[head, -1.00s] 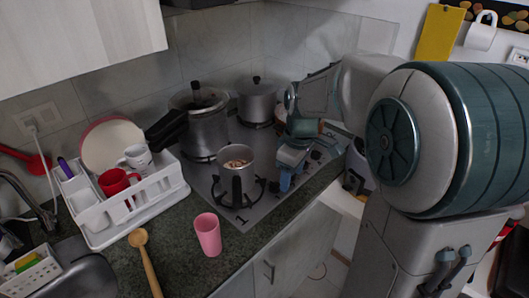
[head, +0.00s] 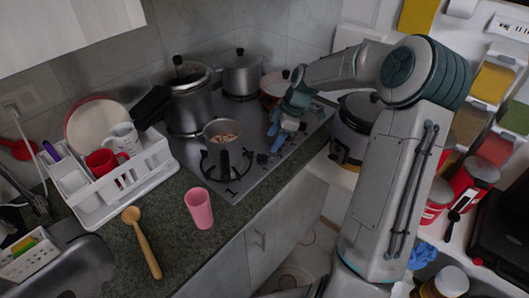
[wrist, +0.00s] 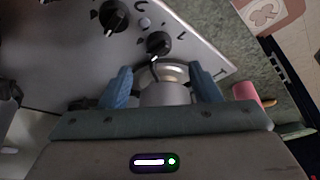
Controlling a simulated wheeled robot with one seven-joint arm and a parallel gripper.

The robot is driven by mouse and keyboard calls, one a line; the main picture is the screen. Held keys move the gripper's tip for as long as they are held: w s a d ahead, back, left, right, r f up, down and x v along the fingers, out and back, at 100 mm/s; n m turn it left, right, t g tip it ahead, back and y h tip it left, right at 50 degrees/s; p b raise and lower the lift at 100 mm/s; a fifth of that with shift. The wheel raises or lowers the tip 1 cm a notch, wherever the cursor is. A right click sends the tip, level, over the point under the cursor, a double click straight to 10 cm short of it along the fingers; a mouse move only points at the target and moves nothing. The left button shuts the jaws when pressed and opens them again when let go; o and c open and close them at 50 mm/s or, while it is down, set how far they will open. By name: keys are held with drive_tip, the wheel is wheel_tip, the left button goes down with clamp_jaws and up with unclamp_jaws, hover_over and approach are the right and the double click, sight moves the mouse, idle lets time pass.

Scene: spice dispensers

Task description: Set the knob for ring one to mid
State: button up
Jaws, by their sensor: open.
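The steel hob (head: 232,186) has a row of black knobs along its front right edge. In the wrist view, a black knob (wrist: 158,43) lies just beyond my fingertips, and a second black knob (wrist: 114,16) lies up and left of it. Each has a pale mark at its lower edge; exact settings are too small to read. A "1" is printed near the hob's corner. My gripper (wrist: 160,70) is open, its blue fingers apart above the hob; it also shows in the head view (head: 275,137). A silvery round shape between the fingers is unclear.
A pressure cooker (head: 188,100) and a lidded pot (head: 241,76) stand behind. A pink cup (head: 199,208) and a wooden spoon (head: 142,242) are on the counter. A white dish rack (head: 150,160) is left.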

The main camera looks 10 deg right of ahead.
sight(264, 155)
drive_tip(key=p+x, duration=0.1)
drive_tip(key=x, duration=0.7)
drive_tip(key=shift+d, duration=0.1)
drive_tip(key=c, duration=1)
